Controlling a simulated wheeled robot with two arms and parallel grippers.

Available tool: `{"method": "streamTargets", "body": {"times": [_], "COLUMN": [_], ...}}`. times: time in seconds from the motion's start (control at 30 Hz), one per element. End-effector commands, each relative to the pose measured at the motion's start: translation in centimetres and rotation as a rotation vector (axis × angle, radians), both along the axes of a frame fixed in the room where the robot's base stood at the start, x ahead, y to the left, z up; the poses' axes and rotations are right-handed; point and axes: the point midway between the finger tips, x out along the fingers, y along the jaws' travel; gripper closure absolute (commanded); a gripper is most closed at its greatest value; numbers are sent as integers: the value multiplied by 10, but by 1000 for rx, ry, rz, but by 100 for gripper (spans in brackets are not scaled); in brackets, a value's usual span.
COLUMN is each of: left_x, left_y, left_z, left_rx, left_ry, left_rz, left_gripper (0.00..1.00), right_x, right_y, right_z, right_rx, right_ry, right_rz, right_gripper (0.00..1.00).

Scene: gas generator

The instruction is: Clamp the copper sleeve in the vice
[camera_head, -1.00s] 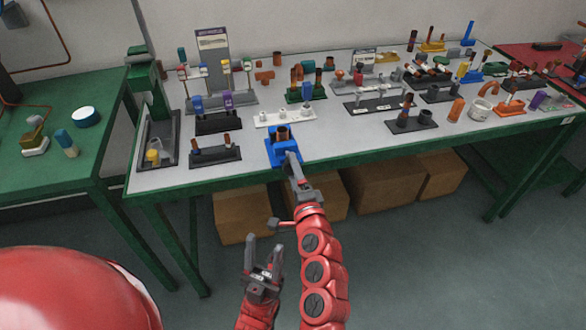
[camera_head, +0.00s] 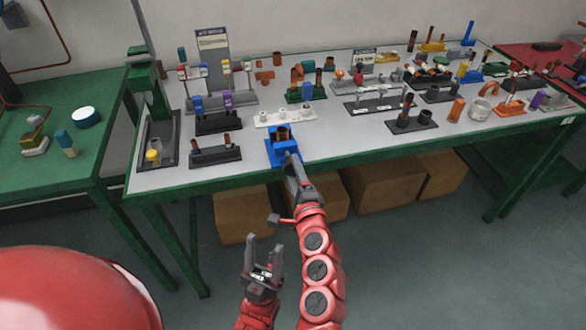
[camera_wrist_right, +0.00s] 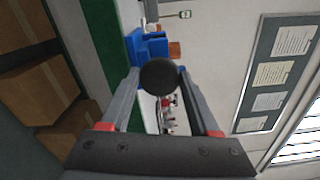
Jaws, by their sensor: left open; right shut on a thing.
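The blue vice (camera_head: 284,148) stands at the front edge of the table. The brown copper sleeve (camera_head: 282,132) stands upright in the top of the vice; whether the jaws press on it I cannot tell. In the right wrist view the sleeve (camera_wrist_right: 175,50) shows beside the blue vice (camera_wrist_right: 148,46). My right gripper (camera_head: 291,160) is at the near side of the vice. Its fingers (camera_wrist_right: 159,76) are shut on the round black vice knob (camera_wrist_right: 158,77), which hides part of the vice. My left gripper (camera_head: 263,247) is open and empty, below and in front of the table.
A white holder (camera_head: 284,117) stands just behind the vice, and a dark rack (camera_head: 215,156) stands to its left. A dark rack (camera_head: 411,122) with a brown tube is to the right. The grey tabletop (camera_head: 340,142) right of the vice is clear. Cardboard boxes (camera_head: 385,185) sit under the table.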

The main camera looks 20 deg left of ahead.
Motion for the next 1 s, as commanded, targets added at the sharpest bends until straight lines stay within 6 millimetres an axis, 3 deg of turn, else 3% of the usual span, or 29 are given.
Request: {"method": "streamTargets", "body": {"times": [0.5, 0.77, 1.0], "left_x": [0, 0, 0], "left_y": [0, 0, 0], "left_z": [0, 3, 2], "left_rx": [0, 0, 0], "left_ry": [0, 0, 0], "left_rz": [0, 0, 0], "left_gripper": [50, 50, 50], "right_x": [0, 0, 0], "right_y": [0, 0, 1], "right_z": [-1, -1, -1], "right_rx": [44, 233, 239], "right_ry": [31, 161, 164], "right_rz": [-1, 1, 2], "right_gripper": [94, 93, 94]}}
